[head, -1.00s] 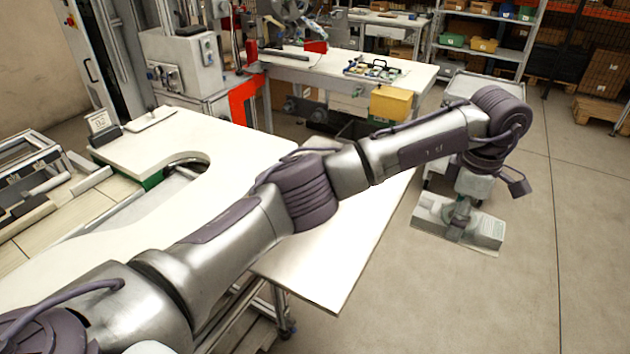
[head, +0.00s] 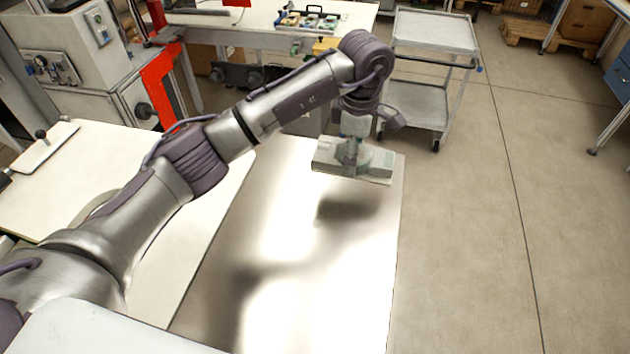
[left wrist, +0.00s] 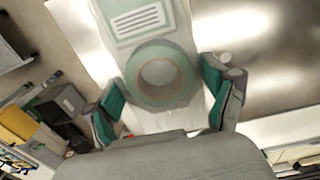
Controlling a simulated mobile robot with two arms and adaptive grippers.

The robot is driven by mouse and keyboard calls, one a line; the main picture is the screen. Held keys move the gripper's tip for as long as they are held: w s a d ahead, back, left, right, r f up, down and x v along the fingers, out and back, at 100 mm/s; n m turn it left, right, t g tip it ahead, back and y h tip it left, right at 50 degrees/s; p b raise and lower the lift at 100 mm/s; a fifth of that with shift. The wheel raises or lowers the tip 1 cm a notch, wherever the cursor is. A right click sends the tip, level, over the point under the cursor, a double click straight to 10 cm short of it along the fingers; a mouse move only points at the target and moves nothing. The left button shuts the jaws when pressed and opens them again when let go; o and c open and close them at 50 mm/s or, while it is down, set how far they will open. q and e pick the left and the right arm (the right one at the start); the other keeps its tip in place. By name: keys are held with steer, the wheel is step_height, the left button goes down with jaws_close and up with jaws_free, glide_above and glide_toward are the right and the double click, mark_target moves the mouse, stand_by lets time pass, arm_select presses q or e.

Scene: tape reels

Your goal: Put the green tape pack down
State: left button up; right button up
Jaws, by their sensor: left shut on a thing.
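The green tape pack (head: 328,158) is a pale grey-green, flat, oblong pack. My left gripper (head: 351,154) is shut on it from above and holds it roughly level over the far right part of the bare metal table top (head: 235,225). A dark shadow lies on the table below it, with a gap between. In the left wrist view the pack (left wrist: 132,80) shows a green ring and a vented label between my two green-padded fingers. The finger contacts are partly hidden in the head view. My right gripper is in neither view.
The metal table top is clear of objects. A white worktop (head: 95,185) adjoins it on the left. A grey cart (head: 437,30) stands behind on the floor, and a bench (head: 235,20) with parts lies at the back. Open floor (head: 460,240) is on the right.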

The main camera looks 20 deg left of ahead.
arm_select(q)
steer(key=p, duration=0.2)
glide_above(319, 191)
steer(key=f, duration=0.3)
steer(key=shift+w+d+f, duration=0.1)
steer(key=shift+w+d, duration=0.1)
steer(key=shift+d, duration=0.1)
steer(key=shift+s+a+f, duration=0.3)
steer(key=shift+f, duration=0.1)
step_height(319, 191, down, 3)
steer(key=shift+f+p, duration=0.1)
steer(key=shift+p, duration=0.9)
steer(key=shift+f, duration=0.35)
steer(key=shift+f, duration=0.2)
steer(key=o, duration=1.1)
